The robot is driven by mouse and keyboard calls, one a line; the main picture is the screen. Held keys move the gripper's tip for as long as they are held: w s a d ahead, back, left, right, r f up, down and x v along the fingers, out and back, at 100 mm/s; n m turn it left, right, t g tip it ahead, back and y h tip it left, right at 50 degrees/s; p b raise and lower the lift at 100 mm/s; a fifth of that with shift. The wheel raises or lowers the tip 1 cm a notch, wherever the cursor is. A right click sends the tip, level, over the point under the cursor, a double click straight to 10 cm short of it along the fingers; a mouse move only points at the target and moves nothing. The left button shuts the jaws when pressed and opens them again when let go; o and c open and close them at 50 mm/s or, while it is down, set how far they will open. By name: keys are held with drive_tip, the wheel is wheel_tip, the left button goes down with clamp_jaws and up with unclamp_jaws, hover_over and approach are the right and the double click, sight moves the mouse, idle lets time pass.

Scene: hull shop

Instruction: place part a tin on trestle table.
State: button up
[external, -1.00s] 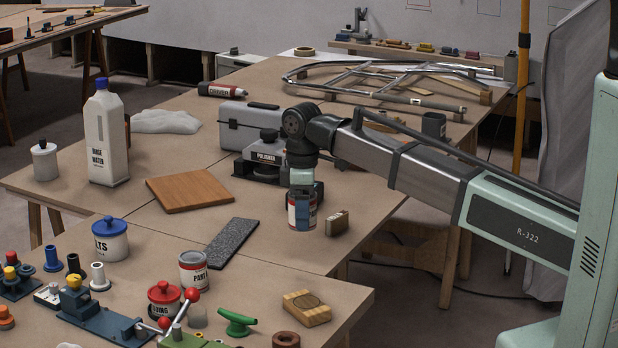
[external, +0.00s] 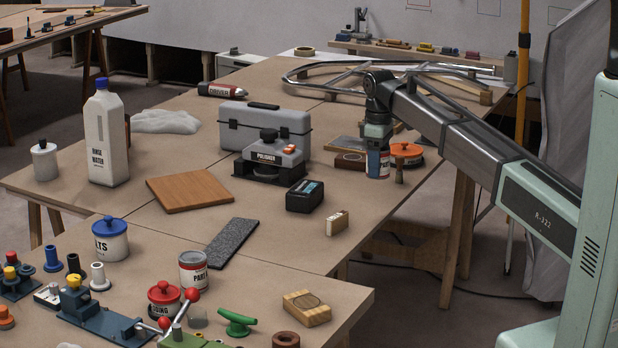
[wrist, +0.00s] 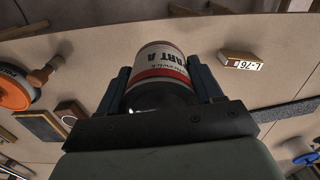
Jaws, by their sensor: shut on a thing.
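The part A tin (wrist: 158,72) has a white and red label reading "PART A" in the wrist view. My gripper (wrist: 162,85) is shut on it, one finger on each side. In the external view my gripper (external: 377,150) points down with the tin (external: 378,163) in it, over the right rear part of the trestle table (external: 420,187). The tin's base is near the tabletop; I cannot tell whether it touches.
An orange-lidded tin (external: 407,152) and a brown block (external: 350,160) stand close to the held tin. A black box (external: 305,195), a small tagged block (external: 337,222) and the polisher (external: 268,160) are to the left. Free tabletop lies in front.

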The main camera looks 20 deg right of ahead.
drive_tip(key=n, duration=0.1)
hover_over(367, 204)
drive_tip(key=shift+n, duration=1.6)
drive_tip(key=shift+w+f, duration=0.1)
drive_tip(key=shift+f, duration=4.65)
drive_tip(key=shift+f, duration=0.15)
drive_tip(key=o, duration=1.3)
wheel_tip(367, 204, up, 12)
drive_tip(key=shift+r, duration=0.15)
